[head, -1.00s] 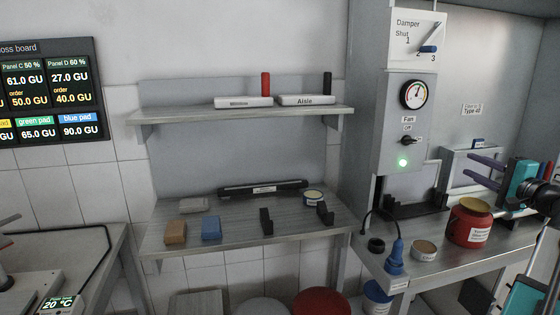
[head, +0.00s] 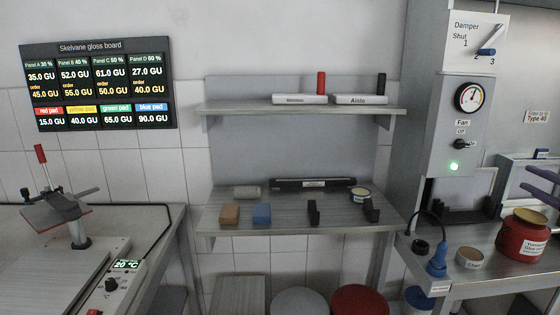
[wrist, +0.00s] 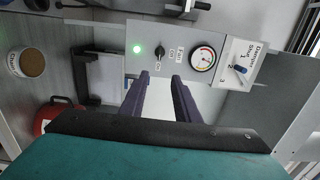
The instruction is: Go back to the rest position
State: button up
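My gripper (head: 528,176) shows at the right edge of the head view as two dark purple fingers, above and near the red pot (head: 522,243) on the right bench. In the wrist view my gripper (wrist: 160,76) has its two fingers apart with nothing between them, so it is open and empty. Beyond the fingers, the wrist view shows the fan panel (wrist: 168,42) with a lit green lamp, a dial and a damper lever. The rest of my arm is out of the head view.
The right bench also holds a small round tin (head: 470,258) and a blue bottle (head: 437,262). A shelf (head: 300,222) in the middle holds small blocks and dark holders. A press (head: 75,215) stands on the left bench. A gloss board (head: 98,84) hangs at upper left.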

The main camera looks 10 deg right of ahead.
jog(key=w+a+f+n+g+y, duration=0.1)
jog(key=w+a+f+g+y, duration=0.15)
jog(key=w+a+f, duration=0.75)
jog(key=w+a+f+n+g+y, duration=0.1)
jog(key=w+a+f+y, duration=0.3)
jog(key=w+a+f, duration=0.75)
jog(key=s+a+f+n+g+y, duration=0.1)
jog(key=s+a+f+g, duration=0.15)
jog(key=a+f, duration=1.05)
jog(key=s+a+f+n+g+y, duration=0.15)
jog(key=a+f+g, duration=0.25)
jog(key=a+f, duration=0.85)
jog(key=s+a+f+n+g+h, duration=0.1)
jog(key=s+a+f+n+g, duration=0.15)
jog(key=s+a+f, duration=0.4)
jog(key=s+a+f+n+g, duration=0.2)
jog(key=s+a+f+g, duration=0.15)
jog(key=s+f, duration=0.65)
jog(key=s+a+f+n+g+h, duration=0.1)
jog(key=s+a+f+n+g, duration=0.15)
jog(key=s+a+f, duration=0.6)
jog(key=s+d+f+n+g+h, duration=0.3)
jog(key=s+d+f+g, duration=0.1)
jog(key=s+f, duration=0.7)
jog(key=s+d+r+n+h, duration=0.1)
jog(key=s+d+n+h, duration=0.2)
jog(key=d, duration=0.4)
jog(key=shift+s+d+n+g, duration=0.25)
jog(key=shift+s+n+g, duration=0.25)
jog(key=shift+s, duration=0.45)
